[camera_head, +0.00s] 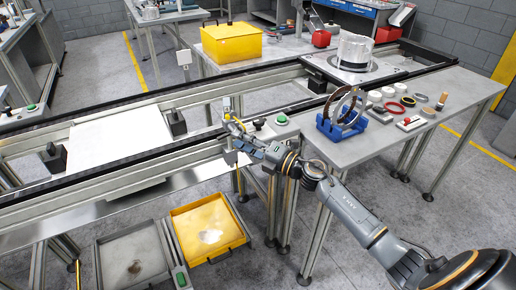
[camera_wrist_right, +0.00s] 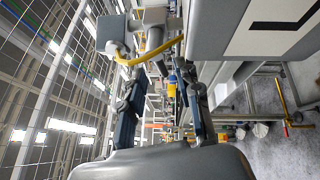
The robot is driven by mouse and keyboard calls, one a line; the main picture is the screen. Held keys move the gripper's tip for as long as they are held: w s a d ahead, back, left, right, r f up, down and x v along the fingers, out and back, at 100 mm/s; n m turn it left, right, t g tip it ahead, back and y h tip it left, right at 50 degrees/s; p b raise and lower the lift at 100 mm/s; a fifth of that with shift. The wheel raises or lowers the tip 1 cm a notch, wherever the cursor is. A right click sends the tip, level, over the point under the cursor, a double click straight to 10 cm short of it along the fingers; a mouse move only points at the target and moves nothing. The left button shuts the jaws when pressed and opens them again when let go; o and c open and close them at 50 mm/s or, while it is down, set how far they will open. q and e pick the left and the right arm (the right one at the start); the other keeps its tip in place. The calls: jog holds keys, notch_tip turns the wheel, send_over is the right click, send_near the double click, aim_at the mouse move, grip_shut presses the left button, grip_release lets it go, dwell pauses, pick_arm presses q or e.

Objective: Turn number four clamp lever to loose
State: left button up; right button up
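My right gripper (camera_head: 231,123) reaches in from the lower right to the conveyor's front rail. It is close to a small yellow lever (camera_head: 227,104) at the rail. In the right wrist view a curved yellow lever (camera_wrist_right: 152,50) sticks out from a grey block (camera_wrist_right: 110,32), just beyond the fingertips. My right gripper (camera_wrist_right: 160,80) shows there with its two dark fingers spread apart and nothing held between them. I cannot tell whether the fingers touch the lever. No number four label is readable. My left gripper is out of view.
A green push-button box (camera_head: 281,119) stands just right of the gripper. A grey table (camera_head: 375,145) with a blue ring stand (camera_head: 341,128) and several small parts is at the right. A white plate (camera_head: 120,137) lies on the conveyor. Yellow tray (camera_head: 208,222) below.

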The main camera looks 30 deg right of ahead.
jog(key=v, duration=0.6)
jog(key=shift+s+d, duration=0.25)
jog(key=shift+s, duration=0.1)
jog(key=shift+f, duration=0.1)
